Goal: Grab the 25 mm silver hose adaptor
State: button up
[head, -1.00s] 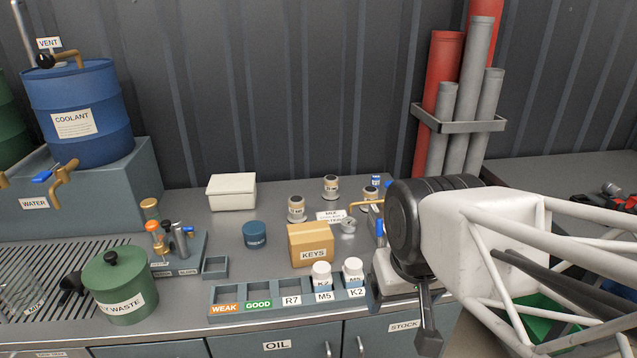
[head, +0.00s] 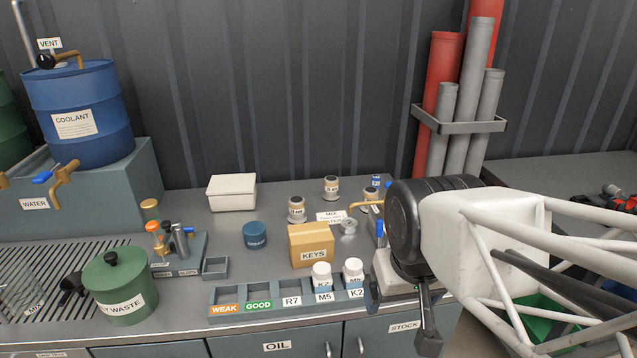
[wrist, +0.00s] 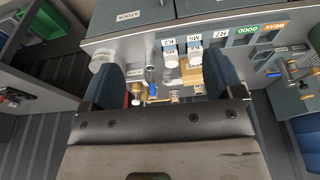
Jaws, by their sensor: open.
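No part in view carries a readable 25 mm mark, so I cannot tell for certain which one is the silver hose adaptor. A small silver ring-shaped part (head: 348,227) lies on the bench just right of the KEYS box. A grey-silver cylindrical part (head: 612,190) lies among red and black parts on the right-hand bench. My gripper (head: 428,330) hangs at the front edge of the main bench, right of the labelled rack and apart from both parts. In the wrist view my gripper (wrist: 152,82) has its fingers wide apart, with nothing held between them.
The KEYS box (head: 311,247) and labelled rack (head: 270,305) with two white-capped bottles stand left of my arm. Several small labelled cans stand behind. Red and grey pipes (head: 447,100) rise at the back wall. A green crate (head: 545,318) is low behind my arm.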

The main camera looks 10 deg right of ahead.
jog(key=w+a+r+m+y, duration=0.1)
jog(key=w+r+m+y, duration=0.15)
jog(key=w, duration=0.65)
jog(key=w+a+r+m+y, duration=0.15)
jog(key=w+m, duration=0.25)
jog(key=w, duration=0.6)
jog(key=m+t+y, duration=0.4)
jog(key=m+y, duration=0.4)
jog(key=m, duration=1)
send_over(331, 188)
jog(key=w+d, duration=0.1)
jog(key=d, duration=0.2)
notch_tip(331, 188, down, 16)
jog(key=f, duration=0.1)
jog(key=shift+w+r+n, duration=0.15)
jog(key=shift+r+n, duration=0.1)
jog(key=shift+f, duration=0.1)
jog(key=shift+f, duration=1.65)
